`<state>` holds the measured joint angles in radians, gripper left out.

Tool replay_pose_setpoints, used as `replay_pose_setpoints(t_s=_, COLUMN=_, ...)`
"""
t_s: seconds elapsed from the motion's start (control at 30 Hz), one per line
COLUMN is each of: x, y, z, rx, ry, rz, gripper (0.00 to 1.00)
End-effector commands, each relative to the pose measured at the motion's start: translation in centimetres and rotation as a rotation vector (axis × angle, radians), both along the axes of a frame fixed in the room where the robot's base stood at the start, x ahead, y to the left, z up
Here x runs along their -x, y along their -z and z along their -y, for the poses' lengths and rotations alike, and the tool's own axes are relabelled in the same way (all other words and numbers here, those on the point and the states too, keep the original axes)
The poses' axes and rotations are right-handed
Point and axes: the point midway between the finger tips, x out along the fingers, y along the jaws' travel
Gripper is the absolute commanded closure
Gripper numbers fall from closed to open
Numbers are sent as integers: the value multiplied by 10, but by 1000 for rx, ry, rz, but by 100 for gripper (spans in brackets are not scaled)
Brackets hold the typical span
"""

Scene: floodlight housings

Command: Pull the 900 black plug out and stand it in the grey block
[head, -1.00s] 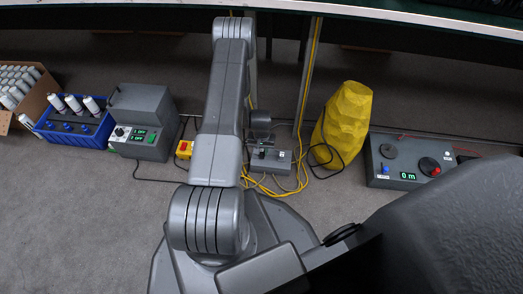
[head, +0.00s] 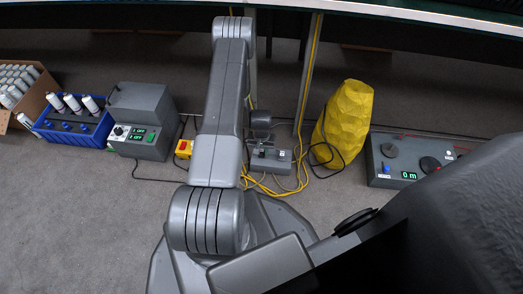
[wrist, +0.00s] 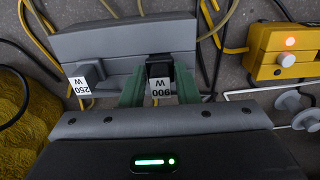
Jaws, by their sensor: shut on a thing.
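The black plug (wrist: 158,67) with a white "900 W" tag is between the green fingers of my gripper (wrist: 160,88) in the wrist view. The fingers are shut on it. It is at the near edge of a grey box (wrist: 120,45); I cannot tell whether it is still seated. A second dark plug tagged "250 W" (wrist: 85,74) sits at the left of that box. In the head view the grey box (head: 278,166) is on the floor, partly behind my arm. I cannot make out a separate grey block for certain.
Yellow and black cables (head: 275,190) lie around the box. A yellow faceted object (head: 345,120) and a grey control panel (head: 385,160) are on the right. A yellow switch box (wrist: 285,45) with a lit lamp is close by. A blue crate (head: 75,130) and a grey machine (head: 142,110) are left.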

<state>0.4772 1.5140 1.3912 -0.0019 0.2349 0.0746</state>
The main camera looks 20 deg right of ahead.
Motion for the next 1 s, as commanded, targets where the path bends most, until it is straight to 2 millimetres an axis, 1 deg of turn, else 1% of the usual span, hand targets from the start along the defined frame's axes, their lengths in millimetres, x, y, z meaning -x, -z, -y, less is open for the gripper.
replay_pose_setpoints(t_s=0.77, x=0, y=17, z=0, rx=0, ry=0, rz=0, gripper=94)
replay_pose_setpoints(t_s=0.8, x=0, y=16, z=0, rx=0, ry=0, rz=0, gripper=66)
replay_pose_setpoints(t_s=0.87, x=0, y=15, z=0, rx=0, ry=0, rz=0, gripper=54)
replay_pose_setpoints(t_s=0.9, x=0, y=15, z=0, rx=0, ry=0, rz=0, gripper=46)
replay_pose_setpoints(t_s=1.0, x=0, y=15, z=0, rx=0, ry=0, rz=0, gripper=46)
